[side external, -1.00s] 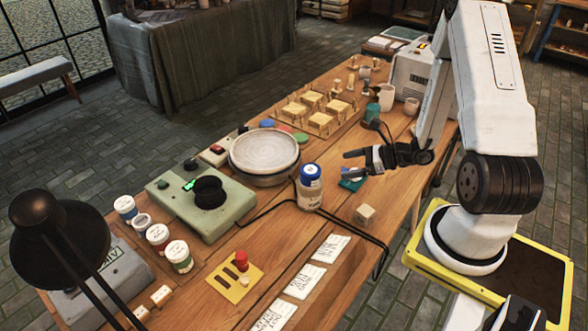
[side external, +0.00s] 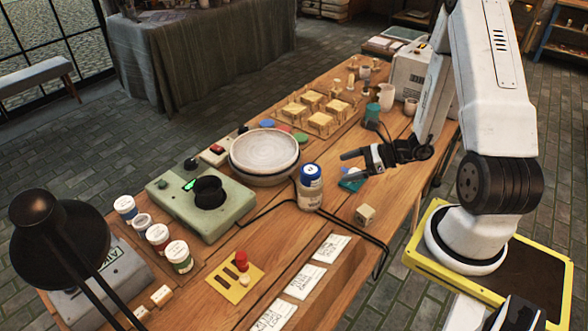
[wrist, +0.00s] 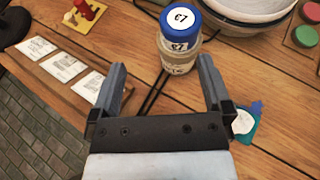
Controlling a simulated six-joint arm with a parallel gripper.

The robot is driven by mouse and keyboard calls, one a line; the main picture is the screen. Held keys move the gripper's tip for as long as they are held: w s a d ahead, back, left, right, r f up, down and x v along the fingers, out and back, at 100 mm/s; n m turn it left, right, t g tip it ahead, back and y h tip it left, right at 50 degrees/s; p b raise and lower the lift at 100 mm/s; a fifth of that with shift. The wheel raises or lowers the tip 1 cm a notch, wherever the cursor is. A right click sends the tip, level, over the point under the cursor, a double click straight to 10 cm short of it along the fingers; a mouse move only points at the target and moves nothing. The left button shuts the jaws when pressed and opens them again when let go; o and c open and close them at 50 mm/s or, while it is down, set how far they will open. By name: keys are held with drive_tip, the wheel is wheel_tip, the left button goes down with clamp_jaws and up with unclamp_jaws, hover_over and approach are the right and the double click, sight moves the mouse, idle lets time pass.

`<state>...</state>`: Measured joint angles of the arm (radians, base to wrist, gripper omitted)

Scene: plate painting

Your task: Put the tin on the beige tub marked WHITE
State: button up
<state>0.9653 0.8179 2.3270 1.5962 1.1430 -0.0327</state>
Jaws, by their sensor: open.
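My gripper (side external: 350,168) is open and empty above the table. In the wrist view its two fingers (wrist: 161,75) point toward a clear jar with a blue lid (wrist: 181,42), not touching it as far as I can tell. That jar (side external: 310,187) stands upright left of my gripper in the side view. Several small paint tubs stand at the left: blue-rimmed (side external: 125,207), greyish (side external: 142,222), red (side external: 158,237) and green (side external: 179,255). I cannot read WHITE on any of them. I cannot tell which thing is the tin.
A round pale dish (side external: 264,152) stands behind the jar. A teal piece (side external: 352,184) lies below my gripper, with a beige cube (side external: 364,214) nearer. White cards (side external: 331,248) line the front; a lamp (side external: 60,235) stands left.

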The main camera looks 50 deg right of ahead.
drive_tip(key=s+a+r+n+g, duration=0.2)
drive_tip(key=a+n+g, duration=0.3)
drive_tip(key=n, duration=0.2)
drive_tip(key=s+a+r+n+g, duration=0.1)
drive_tip(key=s+a+n+g, duration=0.1)
drive_tip(key=a+n+g, duration=0.4)
drive_tip(key=w+a+r+n+t+h, duration=0.2)
drive_tip(key=r+n+h, duration=0.4)
drive_tip(key=n, duration=1)
drive_tip(key=shift+w+a+r+t+h, duration=0.25)
drive_tip(key=shift+w+a+t+h, duration=0.05)
drive_tip(key=shift+w+a+h, duration=0.2)
